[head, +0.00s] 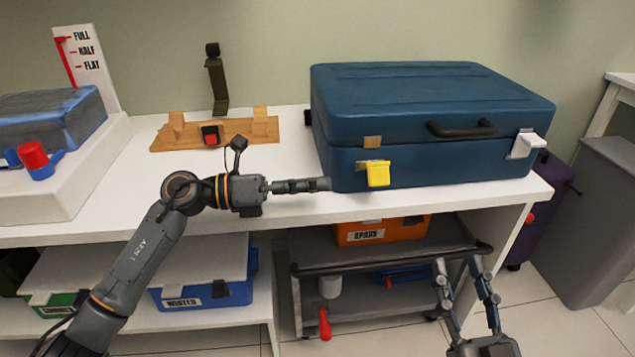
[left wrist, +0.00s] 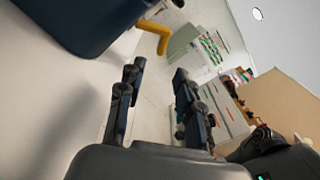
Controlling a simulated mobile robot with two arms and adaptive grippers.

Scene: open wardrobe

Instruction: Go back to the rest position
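My left gripper (head: 318,185) extends over the front of the white shelf top, its tips by the lower left front corner of the blue suitcase (head: 430,95). I cannot tell whether they touch it. In the left wrist view, the left gripper (left wrist: 158,72) has its fingers apart with nothing between them. The suitcase (left wrist: 85,20) and its yellow latch (left wrist: 155,33) show there too. My right gripper (head: 458,264) is open and empty, low at the right, in front of the grey cart. The suitcase lid is down; its yellow latch (head: 378,173) and white latch (head: 527,144) are on the front.
A wooden rack (head: 250,130) stands behind my left arm. A white block (head: 60,185) with a blue-grey case (head: 50,115) is at left. Below are a blue bin (head: 205,292), an orange box (head: 380,231) and a grey cart (head: 330,270). A grey bin (head: 595,220) stands right.

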